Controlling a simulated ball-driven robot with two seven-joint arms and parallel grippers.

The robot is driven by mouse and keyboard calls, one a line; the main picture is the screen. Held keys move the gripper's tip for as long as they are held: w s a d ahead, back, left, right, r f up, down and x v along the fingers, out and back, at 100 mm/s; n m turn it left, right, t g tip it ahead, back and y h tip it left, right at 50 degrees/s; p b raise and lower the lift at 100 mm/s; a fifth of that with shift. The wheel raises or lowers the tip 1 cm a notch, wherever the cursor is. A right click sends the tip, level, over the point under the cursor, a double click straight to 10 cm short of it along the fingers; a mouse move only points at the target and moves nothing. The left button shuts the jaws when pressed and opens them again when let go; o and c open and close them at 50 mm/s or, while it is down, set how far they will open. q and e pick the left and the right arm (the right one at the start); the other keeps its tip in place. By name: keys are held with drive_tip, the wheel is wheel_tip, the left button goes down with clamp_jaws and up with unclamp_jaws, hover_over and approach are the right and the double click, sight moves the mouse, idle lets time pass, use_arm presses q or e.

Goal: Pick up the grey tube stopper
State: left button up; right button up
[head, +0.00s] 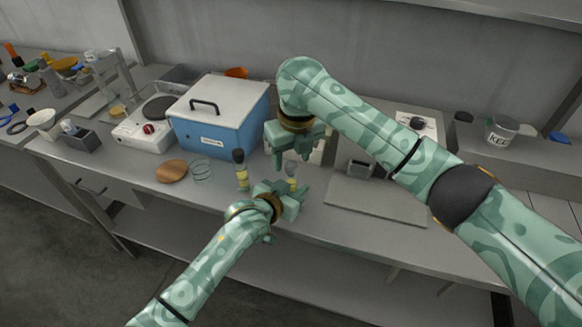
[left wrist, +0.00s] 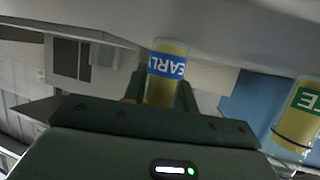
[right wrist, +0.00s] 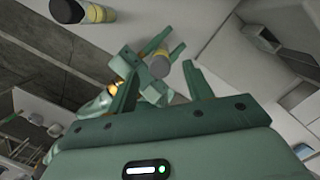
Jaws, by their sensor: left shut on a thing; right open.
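The grey stopper (right wrist: 158,64) sits on the tube of yellow liquid held in my left gripper; it also shows in the head view (head: 291,168). The tube (left wrist: 167,75) has a blue label reading "EARL…"; its stopper is hidden in the left wrist view. My left gripper (head: 290,186) is shut around the tube and holds it roughly upright over the bench's front. My right gripper (head: 291,160) is open, pointing down just above it. In the right wrist view the stopper appears between the right fingertips, apparently beyond them; contact cannot be told.
A second tube with a dark stopper (head: 241,170) stands to the left. A wooden disc (head: 172,171) and wire coil (head: 202,169) lie nearby. A blue box (head: 222,122) and hotplate (head: 145,134) stand behind. A grey board (head: 376,201) lies to the right, mostly bare.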

wheel_tip(320, 180, down, 2)
drive_tip(key=shift+w, duration=0.15)
drive_tip(key=c, duration=1.1)
drive_tip(key=shift+o, duration=0.2)
drive_tip(key=shift+r, duration=0.1)
wheel_tip(320, 180, up, 10)
wheel_tip(320, 180, up, 5)
hover_over(292, 165)
use_arm(q)
drive_tip(key=o, duration=1.1)
